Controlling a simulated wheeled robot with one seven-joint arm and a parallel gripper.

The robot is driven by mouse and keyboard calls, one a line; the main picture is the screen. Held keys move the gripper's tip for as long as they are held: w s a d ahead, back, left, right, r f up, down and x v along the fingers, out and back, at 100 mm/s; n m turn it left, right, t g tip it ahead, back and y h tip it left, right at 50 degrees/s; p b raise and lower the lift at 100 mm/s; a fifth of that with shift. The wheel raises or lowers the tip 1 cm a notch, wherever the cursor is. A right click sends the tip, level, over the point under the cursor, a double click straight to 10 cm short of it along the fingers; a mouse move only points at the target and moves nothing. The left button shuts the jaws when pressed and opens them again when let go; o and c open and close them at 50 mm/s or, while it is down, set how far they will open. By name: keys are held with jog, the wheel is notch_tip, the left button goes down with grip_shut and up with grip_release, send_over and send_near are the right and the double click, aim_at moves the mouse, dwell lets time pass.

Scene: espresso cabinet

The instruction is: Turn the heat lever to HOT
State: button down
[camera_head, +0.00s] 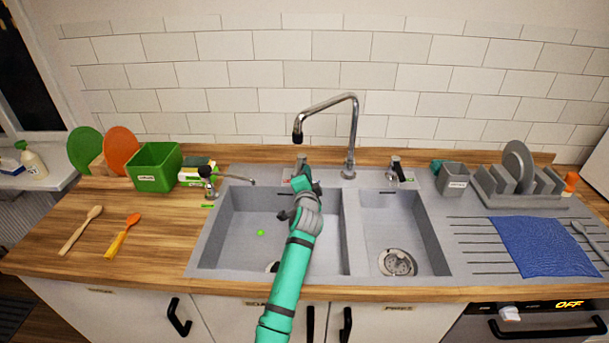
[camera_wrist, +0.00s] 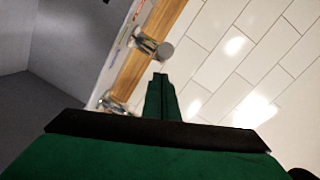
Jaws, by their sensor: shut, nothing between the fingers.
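My gripper (camera_head: 304,178) is shut and empty, above the back edge of the left basin. In the wrist view its green fingers (camera_wrist: 161,85) are together. A short metal fitting (camera_head: 301,160) stands on the sink's back ledge just behind my fingertips, partly hidden by them; a small red mark shows beside it. It seems to be the heat lever, though no HOT wording is readable. Another dark-topped lever (camera_head: 396,168) stands on the ledge right of the tall tap (camera_head: 350,140). In the wrist view a metal fitting (camera_wrist: 150,44) stands up and left of my fingertips, apart from them in the picture.
The grey double sink (camera_head: 358,270) lies below my arm. A small spout tap (camera_head: 212,182) stands at its left, near a green bin (camera_head: 155,168). A grey caddy (camera_head: 453,180) and dish rack (camera_head: 520,190) are at right. The tiled wall (camera_head: 240,75) closes the back.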

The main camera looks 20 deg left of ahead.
jog(key=shift+s+a+f, duration=0.15)
jog(key=shift+a+f, duration=0.2)
jog(key=shift+a, duration=0.45)
